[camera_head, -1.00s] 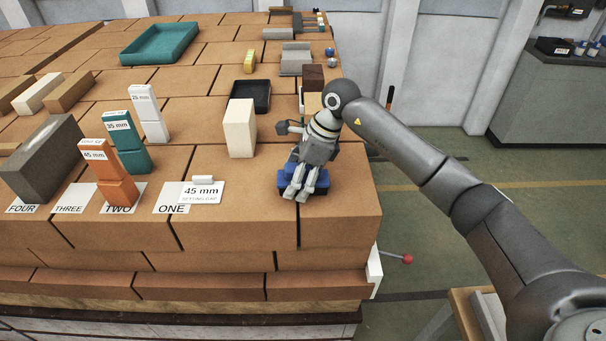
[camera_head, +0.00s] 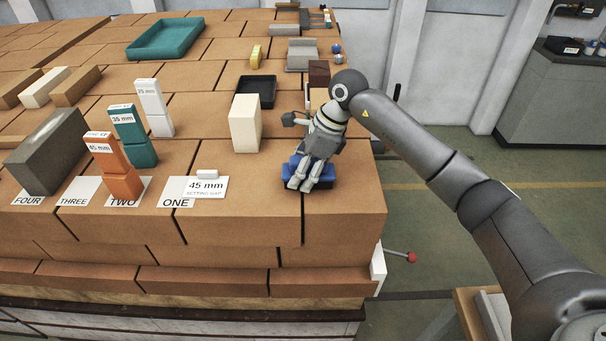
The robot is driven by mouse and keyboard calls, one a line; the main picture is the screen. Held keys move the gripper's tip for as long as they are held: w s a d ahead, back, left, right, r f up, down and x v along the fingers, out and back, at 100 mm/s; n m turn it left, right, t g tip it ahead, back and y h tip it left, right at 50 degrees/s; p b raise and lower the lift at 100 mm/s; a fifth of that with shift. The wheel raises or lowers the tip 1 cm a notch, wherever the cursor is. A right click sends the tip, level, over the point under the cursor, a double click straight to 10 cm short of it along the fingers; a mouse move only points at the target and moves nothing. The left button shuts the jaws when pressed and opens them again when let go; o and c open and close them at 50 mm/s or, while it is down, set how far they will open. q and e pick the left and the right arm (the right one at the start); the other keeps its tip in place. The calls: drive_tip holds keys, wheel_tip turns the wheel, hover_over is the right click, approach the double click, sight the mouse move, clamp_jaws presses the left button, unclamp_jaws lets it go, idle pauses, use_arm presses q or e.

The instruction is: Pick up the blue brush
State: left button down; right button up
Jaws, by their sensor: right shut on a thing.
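The blue brush (camera_head: 292,169) is at the front right of the brick surface, low over it or resting on it; I cannot tell which. My right gripper (camera_head: 304,184) comes down on it from above, with its fingers shut on the brush. The fingers and the gripper body hide part of the brush. My left gripper is not in view.
A 45 mm card (camera_head: 205,188) lies left of the brush. A cream block (camera_head: 245,124) and a black tray (camera_head: 257,90) stand behind it. Orange (camera_head: 118,180), green (camera_head: 135,140) and white (camera_head: 154,105) gauge blocks stand left. The surface ends close to the right.

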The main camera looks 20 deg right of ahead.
drive_tip(key=shift+r+b, duration=0.4)
drive_tip(key=s+a+r+b, duration=0.2)
drive_tip(key=s+r+b, duration=0.1)
drive_tip(key=s+r, duration=0.2)
drive_tip(key=s+a+r+b, duration=0.3)
drive_tip(key=s+r, duration=0.3)
drive_tip(key=s, duration=0.2)
drive_tip(key=shift+a+r+b, duration=0.25)
drive_tip(key=shift+b, duration=0.1)
